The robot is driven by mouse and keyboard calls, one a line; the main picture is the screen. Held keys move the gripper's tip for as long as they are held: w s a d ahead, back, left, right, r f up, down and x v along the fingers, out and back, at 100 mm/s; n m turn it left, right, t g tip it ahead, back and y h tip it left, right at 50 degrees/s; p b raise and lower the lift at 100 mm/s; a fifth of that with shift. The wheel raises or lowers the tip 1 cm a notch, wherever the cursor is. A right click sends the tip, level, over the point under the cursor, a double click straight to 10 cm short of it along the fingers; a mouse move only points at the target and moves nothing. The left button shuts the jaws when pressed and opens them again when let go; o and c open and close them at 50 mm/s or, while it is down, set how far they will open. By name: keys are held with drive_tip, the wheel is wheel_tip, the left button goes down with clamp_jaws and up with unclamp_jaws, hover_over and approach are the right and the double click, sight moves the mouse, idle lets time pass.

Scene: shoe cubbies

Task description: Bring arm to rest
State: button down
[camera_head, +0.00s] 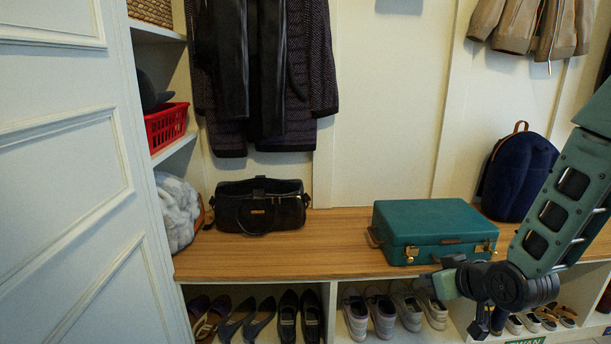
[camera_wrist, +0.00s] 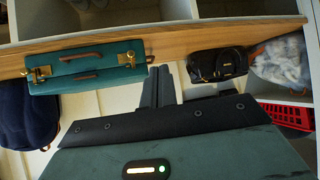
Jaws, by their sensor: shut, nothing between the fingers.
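My arm comes in from the right edge in the camera_head view and bends at a dark joint in front of the bench. My gripper (camera_head: 440,283) is at its end, in front of the bench edge and below the teal case (camera_head: 425,227). In the camera_wrist view my gripper (camera_wrist: 158,88) shows its two dark fingers together, with nothing between them. That view is upside down, with the teal case (camera_wrist: 88,66) at the left and a black handbag (camera_wrist: 219,64) at the right.
The wooden bench (camera_head: 330,244) holds the teal case, the black handbag (camera_head: 259,206) and a navy backpack (camera_head: 519,173). Cubbies with several shoes (camera_head: 384,312) lie below. A white panelled door (camera_head: 70,190) stands at the left. A red basket (camera_head: 166,127) sits on a shelf. Coats (camera_head: 265,75) hang above.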

drive_tip(key=s+a+r+n+g, duration=0.1)
drive_tip(key=s+a+r+g, duration=0.15)
drive_tip(key=s+a, duration=0.4)
drive_tip(key=s+a+r+n+g, duration=0.1)
drive_tip(key=s+a+r+g, duration=0.1)
drive_tip(key=s+a+g, duration=0.4)
drive_tip(key=s+r+n+g+h, duration=0.2)
drive_tip(key=s+r+h, duration=0.15)
drive_tip(key=s, duration=1.45)
wheel_tip(320, 180, up, 35)
drive_tip(key=p, duration=3.4)
drive_tip(key=shift+w+a+f+y, duration=0.2)
drive_tip(key=shift+w+y, duration=0.1)
drive_tip(key=shift+y, duration=0.15)
